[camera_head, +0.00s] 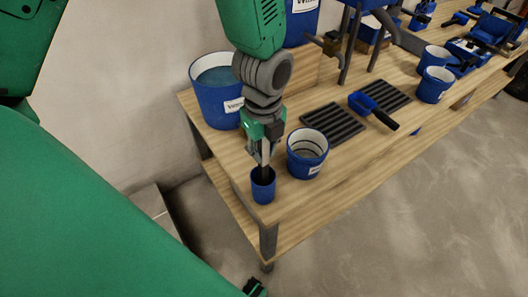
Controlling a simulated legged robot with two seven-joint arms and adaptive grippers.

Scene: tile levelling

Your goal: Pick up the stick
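A small blue cup (263,190) stands at the near left corner of the wooden workbench. A dark stick (264,173) rises out of it, its lower part hidden inside the cup. My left gripper (264,160) points down right above the cup, with its fingers at the top of the stick. The fingers look close to the stick on both sides, but I cannot tell whether they are shut on it. My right gripper is not clearly in view.
A blue bucket with a white rim (307,153) stands just right of the small cup. A larger blue bucket (218,100) is behind left. Dark ribbed mats (332,124) and a blue scoop with black handle (373,110) lie farther right on the workbench (310,195).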

